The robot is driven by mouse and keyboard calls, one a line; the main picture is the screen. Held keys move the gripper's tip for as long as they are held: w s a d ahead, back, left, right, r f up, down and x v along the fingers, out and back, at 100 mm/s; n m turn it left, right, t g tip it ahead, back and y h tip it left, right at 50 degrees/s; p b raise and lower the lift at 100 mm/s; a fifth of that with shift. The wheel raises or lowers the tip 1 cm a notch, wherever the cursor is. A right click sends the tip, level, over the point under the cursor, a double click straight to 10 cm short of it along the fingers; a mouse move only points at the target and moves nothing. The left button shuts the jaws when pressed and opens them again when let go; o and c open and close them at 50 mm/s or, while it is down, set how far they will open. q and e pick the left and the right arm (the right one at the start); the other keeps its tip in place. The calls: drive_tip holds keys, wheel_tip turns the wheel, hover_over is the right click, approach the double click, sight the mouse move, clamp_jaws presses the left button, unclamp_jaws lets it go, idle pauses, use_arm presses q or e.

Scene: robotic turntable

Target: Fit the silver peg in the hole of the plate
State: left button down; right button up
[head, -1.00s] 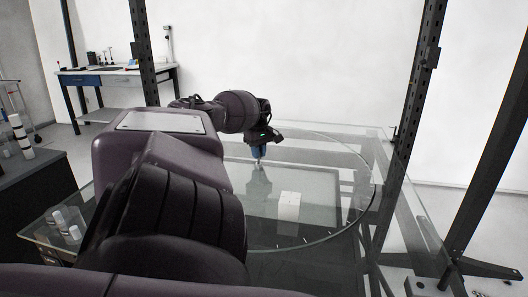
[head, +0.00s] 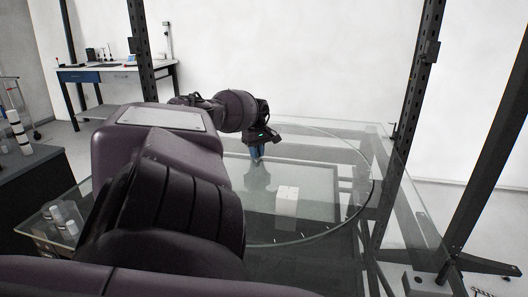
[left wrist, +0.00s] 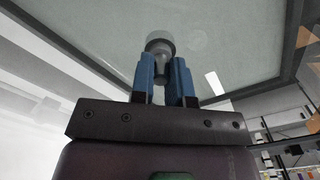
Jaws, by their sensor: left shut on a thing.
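My left gripper (head: 257,158) is over the glass turntable, left of and farther back than a small pale block (head: 287,204). The block looks like the plate; I cannot make out its hole clearly. In the left wrist view, the two blue fingers of my left gripper (left wrist: 166,68) are shut on the silver peg (left wrist: 161,46), whose wide round end sticks out past the fingertips. In the head view the peg is too small and hidden to make out. A pale strip right of the fingers in the left wrist view (left wrist: 214,83) may be the block. My right gripper is not in view.
The round glass turntable (head: 340,212) has a clear surface around the block. Several pale cylinders (head: 62,218) stand at the left front. Dark metal posts (head: 412,95) rise at the right. A workbench (head: 115,70) stands far back left.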

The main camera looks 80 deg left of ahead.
use_arm(q)
drive_tip(key=shift+f, duration=0.2)
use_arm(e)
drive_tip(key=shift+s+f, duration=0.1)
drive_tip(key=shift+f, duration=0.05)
use_arm(q)
drive_tip(key=c, duration=1)
unclamp_jaws()
wheel_tip(320, 180, up, 5)
drive_tip(key=shift+f+p, duration=0.2)
drive_tip(key=shift+p, duration=0.5)
wheel_tip(320, 180, up, 5)
drive_tip(key=shift+r+p, duration=0.1)
drive_tip(key=shift+p, duration=0.7)
drive_tip(key=shift+r, duration=0.55)
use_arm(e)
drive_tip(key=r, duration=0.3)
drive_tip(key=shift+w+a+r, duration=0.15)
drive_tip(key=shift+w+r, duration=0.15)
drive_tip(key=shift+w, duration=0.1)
